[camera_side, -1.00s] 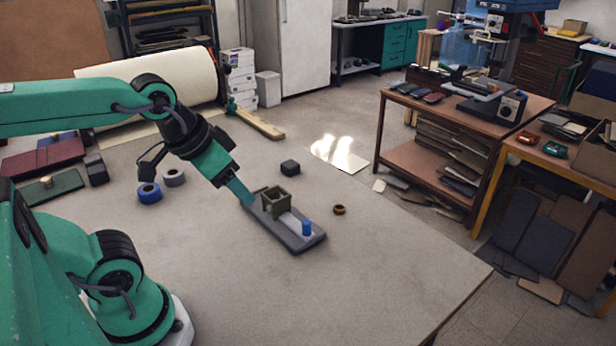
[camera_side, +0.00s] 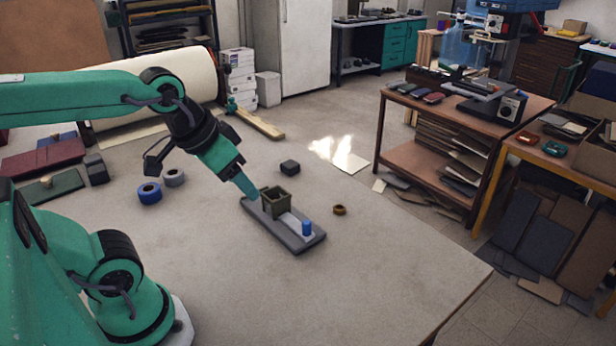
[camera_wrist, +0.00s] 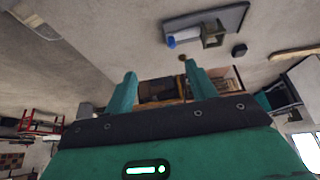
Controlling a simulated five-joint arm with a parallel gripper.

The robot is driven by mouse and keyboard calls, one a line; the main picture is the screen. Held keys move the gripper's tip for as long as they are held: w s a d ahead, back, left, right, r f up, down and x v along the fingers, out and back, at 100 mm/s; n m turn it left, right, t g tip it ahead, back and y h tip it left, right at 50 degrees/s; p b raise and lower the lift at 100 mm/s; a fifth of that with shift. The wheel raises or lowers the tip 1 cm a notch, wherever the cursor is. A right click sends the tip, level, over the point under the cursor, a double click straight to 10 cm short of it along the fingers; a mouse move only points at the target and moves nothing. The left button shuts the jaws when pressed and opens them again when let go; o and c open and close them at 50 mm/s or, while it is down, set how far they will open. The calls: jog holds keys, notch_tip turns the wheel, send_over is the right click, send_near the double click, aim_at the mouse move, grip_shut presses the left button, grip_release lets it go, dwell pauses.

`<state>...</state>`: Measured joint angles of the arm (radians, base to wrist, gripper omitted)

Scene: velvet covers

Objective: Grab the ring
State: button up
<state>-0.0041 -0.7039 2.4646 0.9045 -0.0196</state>
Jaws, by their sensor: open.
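The ring (camera_side: 339,210) is a small brown band lying flat on the table, right of a grey tray. In the wrist view the ring (camera_wrist: 183,58) shows small, just beyond the tip of the right-hand finger. My gripper (camera_side: 252,194) is in the air at the far left end of the tray, with the tray between it and the ring. In the wrist view the two teal fingers of my gripper (camera_wrist: 159,71) are spread with nothing between them.
The grey tray (camera_side: 262,227) carries an olive square box (camera_side: 277,203) and a blue peg (camera_side: 306,228). A black block (camera_side: 290,167) stands behind it. Blue tape (camera_side: 149,193) and grey tape (camera_side: 174,177) lie at left. The table right of the ring is clear.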

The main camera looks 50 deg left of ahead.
jog(key=w+a+r+n+g, duration=0.1)
jog(key=w+n, duration=0.1)
jog(key=w, duration=0.6)
jog(key=n+g, duration=0.4)
jog(key=n, duration=0.2)
send_over(339, 208)
notch_tip(339, 208, down, 18)
jog(key=shift+s+r, duration=0.1)
jog(key=shift+a+f, duration=0.1)
jog(key=shift+f, duration=4.05)
jog(key=c, duration=1.1)
jog(key=shift+o, duration=0.2)
